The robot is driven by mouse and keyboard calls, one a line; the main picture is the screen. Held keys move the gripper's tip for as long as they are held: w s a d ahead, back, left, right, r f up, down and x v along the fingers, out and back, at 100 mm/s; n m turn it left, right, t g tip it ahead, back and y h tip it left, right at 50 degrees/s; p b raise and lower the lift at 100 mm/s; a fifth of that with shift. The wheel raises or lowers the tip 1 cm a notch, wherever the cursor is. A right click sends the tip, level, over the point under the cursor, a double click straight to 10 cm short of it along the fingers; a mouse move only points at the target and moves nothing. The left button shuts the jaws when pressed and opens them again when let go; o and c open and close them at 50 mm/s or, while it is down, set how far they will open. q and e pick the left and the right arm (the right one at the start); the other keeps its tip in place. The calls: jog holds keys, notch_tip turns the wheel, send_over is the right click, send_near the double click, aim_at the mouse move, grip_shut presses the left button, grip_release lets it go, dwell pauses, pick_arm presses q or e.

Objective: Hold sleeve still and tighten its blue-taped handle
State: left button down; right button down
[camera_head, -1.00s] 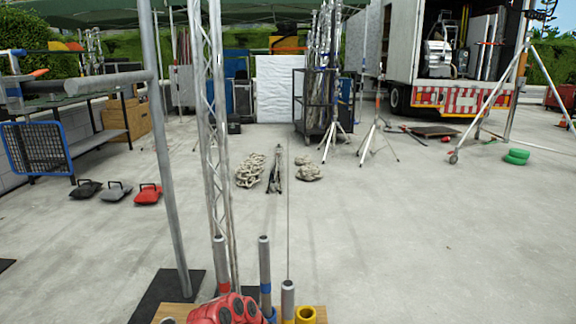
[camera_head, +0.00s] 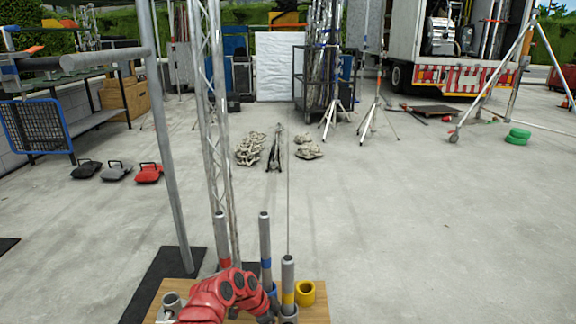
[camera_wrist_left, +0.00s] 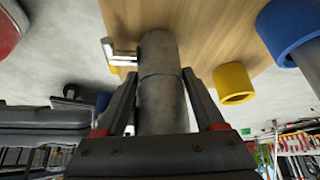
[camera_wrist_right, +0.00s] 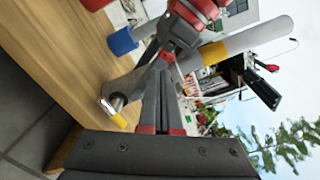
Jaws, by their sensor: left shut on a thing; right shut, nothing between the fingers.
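A grey sleeve (camera_head: 290,317) stands on the wooden board, with a yellow-taped tube (camera_head: 288,284) rising from it. My left gripper (camera_wrist_left: 160,85) is shut on the sleeve (camera_wrist_left: 160,105), a finger on each side. A short metal handle (camera_wrist_left: 121,50) with a yellow part sticks out from the sleeve's side. The handle also shows in the right wrist view (camera_wrist_right: 116,103), with yellow at its end. I see no blue tape on it. My right gripper (camera_wrist_right: 166,58) is shut and empty, its tips overlapping the sleeve and left gripper in view; contact is unclear. It is hidden in the head view.
A blue-taped tube (camera_head: 265,238) and a red-taped tube (camera_head: 221,238) stand close by. A yellow ring (camera_head: 306,292) sits on the wooden board (camera_head: 318,313), right of the sleeve. A lattice truss (camera_head: 212,110) rises behind. The concrete floor beyond is mostly open.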

jog(key=shift+d+r, duration=0.4)
jog(key=shift+r, duration=0.15)
jog(key=shift+d+r, duration=0.2)
jog(key=shift+r, duration=0.1)
dwell(0.3)
jog(key=s, duration=0.6)
jog(key=shift+a+r, duration=0.2)
jog(key=shift+r, duration=0.05)
jog(key=shift+a+f, duration=0.1)
